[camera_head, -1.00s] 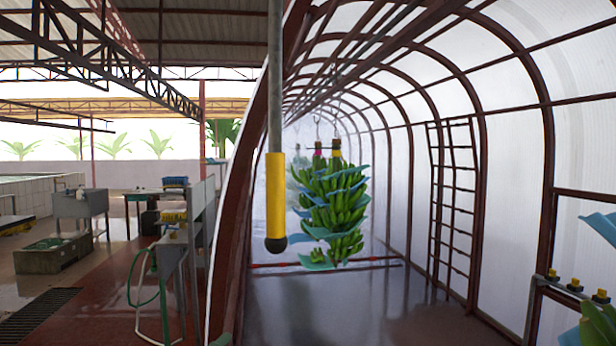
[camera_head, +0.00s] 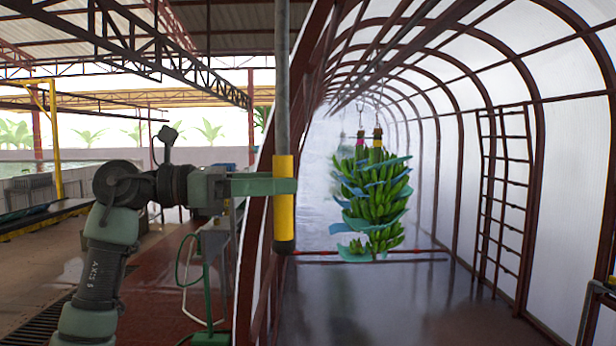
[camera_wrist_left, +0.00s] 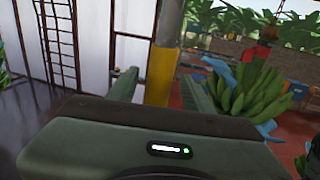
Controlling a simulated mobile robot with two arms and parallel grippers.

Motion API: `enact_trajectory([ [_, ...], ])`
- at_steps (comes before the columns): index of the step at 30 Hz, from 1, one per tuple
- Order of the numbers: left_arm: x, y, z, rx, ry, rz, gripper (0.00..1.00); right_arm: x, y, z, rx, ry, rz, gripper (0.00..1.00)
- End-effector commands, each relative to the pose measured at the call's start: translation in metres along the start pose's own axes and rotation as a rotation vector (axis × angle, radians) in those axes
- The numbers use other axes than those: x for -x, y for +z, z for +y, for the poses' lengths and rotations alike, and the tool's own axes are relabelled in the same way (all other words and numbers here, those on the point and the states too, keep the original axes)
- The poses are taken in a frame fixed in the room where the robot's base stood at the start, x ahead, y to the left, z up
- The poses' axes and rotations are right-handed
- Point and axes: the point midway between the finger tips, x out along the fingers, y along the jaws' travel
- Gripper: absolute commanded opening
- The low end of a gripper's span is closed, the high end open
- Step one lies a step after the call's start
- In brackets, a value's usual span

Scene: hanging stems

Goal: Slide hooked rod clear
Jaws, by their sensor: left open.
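The rod (camera_head: 282,90) is a grey pole hanging down from above, with a yellow grip (camera_head: 284,220) and a dark lower end. Its hook is not visible; the top runs out of the head view. In the left wrist view the yellow grip (camera_wrist_left: 162,75) shows between the two open fingers, with gaps on both sides. My right gripper is not in view.
A green banana bunch (camera_head: 375,195) with blue sheets hangs behind, right of the rod. A dark red arch frame (camera_head: 262,230) stands close behind the rod and gripper. A ladder (camera_head: 505,190) stands at the right wall. The tunnel floor (camera_head: 400,310) is clear.

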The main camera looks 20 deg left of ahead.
Motion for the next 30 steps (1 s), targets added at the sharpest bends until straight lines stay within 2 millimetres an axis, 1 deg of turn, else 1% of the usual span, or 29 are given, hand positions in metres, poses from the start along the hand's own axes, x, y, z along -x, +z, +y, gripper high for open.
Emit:
enact_trajectory([
  [1,-0.010,0.003,0.000,0.002,-0.003,0.000,0.50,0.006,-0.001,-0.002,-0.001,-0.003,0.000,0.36],
  [3,-0.021,0.002,-0.001,0.002,-0.004,0.000,0.50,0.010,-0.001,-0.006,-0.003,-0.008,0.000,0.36],
  [6,-0.034,0.002,0.000,0.003,-0.003,-0.001,0.50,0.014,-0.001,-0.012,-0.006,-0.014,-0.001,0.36],
  [9,-0.042,0.002,0.000,0.003,-0.003,-0.002,0.50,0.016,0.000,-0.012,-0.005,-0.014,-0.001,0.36],
  [13,-0.045,0.000,0.000,0.002,0.000,-0.001,0.50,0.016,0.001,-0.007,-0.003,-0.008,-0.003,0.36],
  [19,-0.045,0.000,0.000,0.002,0.000,-0.001,0.50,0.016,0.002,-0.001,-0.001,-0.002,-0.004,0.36],
  [20,-0.045,0.000,0.000,0.003,0.000,-0.001,0.42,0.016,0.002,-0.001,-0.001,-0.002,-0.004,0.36],
  [21,-0.045,0.000,0.000,0.003,0.000,-0.001,0.31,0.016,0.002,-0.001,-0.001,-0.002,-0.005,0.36],
  [23,-0.045,0.000,0.000,0.003,0.000,-0.001,0.14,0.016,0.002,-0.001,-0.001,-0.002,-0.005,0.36],
  [24,-0.045,0.000,0.000,0.003,0.000,-0.001,0.03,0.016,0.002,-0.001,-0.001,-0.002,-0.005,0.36],
  [25,-0.045,0.000,0.000,0.003,0.000,-0.001,0.00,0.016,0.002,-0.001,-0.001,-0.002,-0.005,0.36],
  [30,-0.045,0.000,0.000,0.003,0.000,-0.001,0.00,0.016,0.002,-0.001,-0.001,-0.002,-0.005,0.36],
])
